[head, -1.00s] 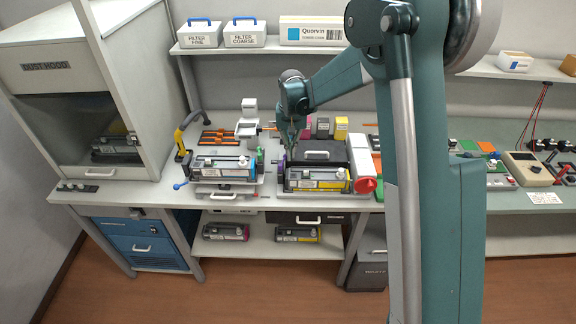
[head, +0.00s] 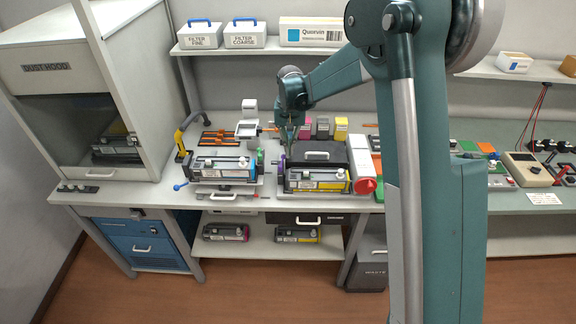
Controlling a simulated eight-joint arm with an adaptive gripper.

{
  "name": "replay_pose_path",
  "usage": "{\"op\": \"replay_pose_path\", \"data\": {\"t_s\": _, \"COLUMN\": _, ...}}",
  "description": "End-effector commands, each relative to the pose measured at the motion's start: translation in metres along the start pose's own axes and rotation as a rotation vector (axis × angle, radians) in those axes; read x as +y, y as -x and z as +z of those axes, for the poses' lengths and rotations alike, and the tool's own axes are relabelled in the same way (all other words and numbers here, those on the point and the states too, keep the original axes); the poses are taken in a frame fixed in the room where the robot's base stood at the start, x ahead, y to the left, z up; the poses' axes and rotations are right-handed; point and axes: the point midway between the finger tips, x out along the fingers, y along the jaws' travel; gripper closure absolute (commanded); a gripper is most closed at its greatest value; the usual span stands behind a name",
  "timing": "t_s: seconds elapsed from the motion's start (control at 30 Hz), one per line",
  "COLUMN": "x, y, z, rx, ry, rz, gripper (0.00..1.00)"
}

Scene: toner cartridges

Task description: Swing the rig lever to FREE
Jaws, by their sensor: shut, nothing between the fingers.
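No FREE marking is legible, and I cannot tell for sure which part is the rig lever. A rig (head: 222,190) on the left of the bench holds a grey and black cartridge (head: 225,167) with a blue label. A blue-knobbed lever (head: 180,186) sticks out at its left front. A second rig on the right holds a cartridge (head: 315,181) with a yellow label, with a purple wheel (head: 281,165) at its left and a red funnel-shaped part (head: 366,185) at its right. My gripper (head: 287,151) is shut and empty, pointing down just above the purple wheel's side of this rig.
A yellow-handled tool (head: 181,142) stands left of the left rig. Small magenta, grey and yellow boxes (head: 322,128) stand behind the right rig. A dust hood (head: 80,100) is at the far left. The shelf (head: 215,48) with filter boxes runs above.

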Motion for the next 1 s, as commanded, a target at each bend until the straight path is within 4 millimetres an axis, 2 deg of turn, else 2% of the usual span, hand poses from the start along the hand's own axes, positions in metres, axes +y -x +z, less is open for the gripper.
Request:
{"op": "replay_pose_path", "data": {"t_s": 0.8, "x": 0.0, "y": 0.047, "z": 0.0, "rx": 0.0, "ry": 0.0, "rz": 0.0, "gripper": 1.0}}
{"op": "replay_pose_path", "data": {"t_s": 1.0, "x": 0.0, "y": 0.053, "z": 0.0, "rx": 0.0, "ry": 0.0, "rz": 0.0, "gripper": 1.0}}
